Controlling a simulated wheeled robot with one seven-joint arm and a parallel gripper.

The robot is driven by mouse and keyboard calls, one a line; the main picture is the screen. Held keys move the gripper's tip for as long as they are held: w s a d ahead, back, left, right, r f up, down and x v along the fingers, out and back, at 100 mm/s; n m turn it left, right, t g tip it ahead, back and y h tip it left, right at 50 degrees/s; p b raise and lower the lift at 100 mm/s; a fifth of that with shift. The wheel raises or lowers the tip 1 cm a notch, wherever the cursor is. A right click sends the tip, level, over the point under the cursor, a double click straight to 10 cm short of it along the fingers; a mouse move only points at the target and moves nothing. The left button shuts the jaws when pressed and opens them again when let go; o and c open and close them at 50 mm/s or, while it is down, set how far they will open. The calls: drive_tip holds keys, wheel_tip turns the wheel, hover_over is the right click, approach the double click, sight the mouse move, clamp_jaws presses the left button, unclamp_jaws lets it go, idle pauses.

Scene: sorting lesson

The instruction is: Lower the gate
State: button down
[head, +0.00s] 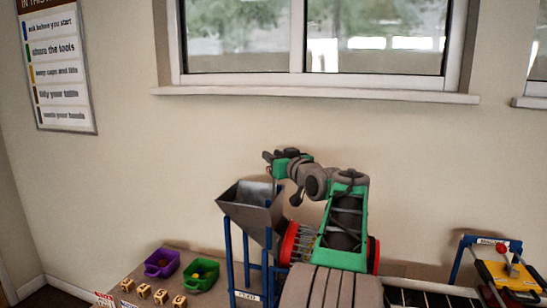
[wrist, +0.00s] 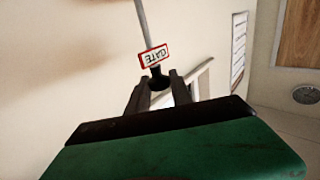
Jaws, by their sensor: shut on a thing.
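The gate lever shows in the wrist view as a thin grey rod (wrist: 145,22) with a white, red-edged sign reading GATE (wrist: 154,56) and a black knob (wrist: 158,80) at its end. My gripper (wrist: 160,84) is shut on the black knob, with one dark finger on each side of it. In the head view my gripper (head: 269,157) is above the grey metal hopper (head: 250,208), against the plain wall. The lever and knob cannot be made out in the head view. My arm hides part of the hopper's right side.
The hopper stands on a blue frame (head: 228,255). A yellow device with a red knob (head: 502,248) is at the far right.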

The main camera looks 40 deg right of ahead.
sight(274, 180)
wheel_tip(274, 180, down, 8)
drive_tip(key=b, duration=0.7)
drive_tip(key=shift+r, duration=0.1)
drive_tip(key=c, duration=1.2)
unclamp_jaws()
drive_tip(key=shift+o, duration=0.2)
drive_tip(key=shift+r, duration=0.1)
drive_tip(key=b+v, duration=0.1)
drive_tip(key=v, duration=0.7)
drive_tip(key=shift+b, duration=0.3)
drive_tip(key=shift+d, duration=0.1)
